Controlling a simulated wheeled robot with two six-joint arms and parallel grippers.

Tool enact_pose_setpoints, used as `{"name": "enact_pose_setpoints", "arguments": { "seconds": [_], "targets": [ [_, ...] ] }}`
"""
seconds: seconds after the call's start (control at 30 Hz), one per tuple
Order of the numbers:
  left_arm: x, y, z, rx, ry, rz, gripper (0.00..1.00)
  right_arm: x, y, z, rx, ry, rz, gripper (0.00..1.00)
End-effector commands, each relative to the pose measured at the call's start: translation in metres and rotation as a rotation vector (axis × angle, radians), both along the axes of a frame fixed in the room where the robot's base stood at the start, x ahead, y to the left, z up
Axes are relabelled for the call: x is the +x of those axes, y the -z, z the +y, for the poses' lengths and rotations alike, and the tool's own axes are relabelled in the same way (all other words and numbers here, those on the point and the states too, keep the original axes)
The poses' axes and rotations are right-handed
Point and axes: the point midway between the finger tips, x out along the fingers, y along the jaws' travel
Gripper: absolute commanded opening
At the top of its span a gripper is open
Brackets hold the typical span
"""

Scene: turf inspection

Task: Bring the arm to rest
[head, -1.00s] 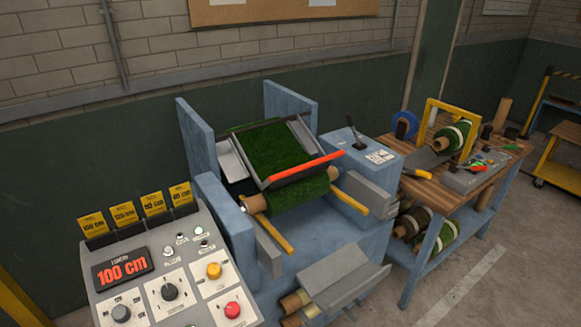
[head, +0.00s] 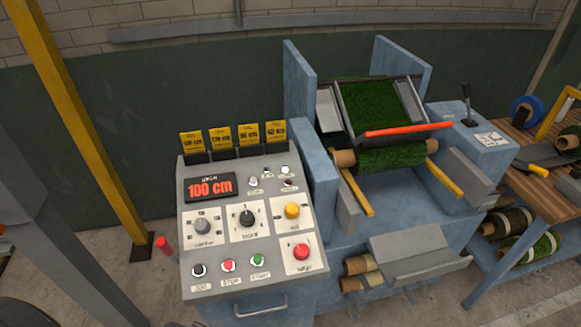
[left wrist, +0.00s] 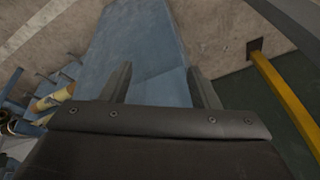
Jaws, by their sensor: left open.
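My left gripper (left wrist: 161,85) shows in the left wrist view with its two dark fingers apart and nothing between them. Beyond the fingers is a blue painted surface (left wrist: 145,40) of the machine. I cannot tell how far the fingers are from it. Neither gripper shows in the head view. The control console (head: 252,215) stands at the centre left there, its red display (head: 210,187) reading 100 cm.
The turf machine (head: 300,95) with a green turf roll (head: 392,158) stands right of the console. A wooden workbench (head: 545,190) is at the far right. A yellow post (head: 92,120) rises at the left.

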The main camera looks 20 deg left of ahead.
Motion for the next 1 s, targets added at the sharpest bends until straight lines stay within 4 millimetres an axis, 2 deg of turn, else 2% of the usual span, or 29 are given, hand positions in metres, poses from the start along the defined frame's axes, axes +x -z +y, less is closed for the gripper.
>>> {"name": "enact_pose_setpoints", "arguments": {
  "seconds": [0.03, 0.2, 0.37, 0.6, 0.7, 0.8, 1.0],
  "targets": [
    [-0.003, 0.034, 0.001, -0.004, -0.001, 0.016, 0.55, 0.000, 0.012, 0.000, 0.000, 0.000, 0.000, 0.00],
    [-0.016, 0.116, 0.003, -0.013, -0.003, 0.044, 0.55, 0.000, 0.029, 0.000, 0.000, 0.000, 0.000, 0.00],
    [-0.039, 0.187, 0.003, -0.022, -0.003, 0.072, 0.55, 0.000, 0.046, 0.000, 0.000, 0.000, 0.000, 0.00],
    [-0.090, 0.280, -0.001, -0.034, -0.003, 0.113, 0.55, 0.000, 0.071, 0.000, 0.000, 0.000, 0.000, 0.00],
    [-0.115, 0.312, -0.004, -0.039, -0.003, 0.129, 0.55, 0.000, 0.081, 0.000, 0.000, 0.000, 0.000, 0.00],
    [-0.138, 0.335, -0.007, -0.043, -0.002, 0.142, 0.55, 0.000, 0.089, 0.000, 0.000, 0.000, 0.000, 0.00],
    [-0.167, 0.357, -0.010, -0.048, 0.000, 0.156, 0.55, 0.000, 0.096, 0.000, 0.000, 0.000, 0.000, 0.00]
  ]
}}
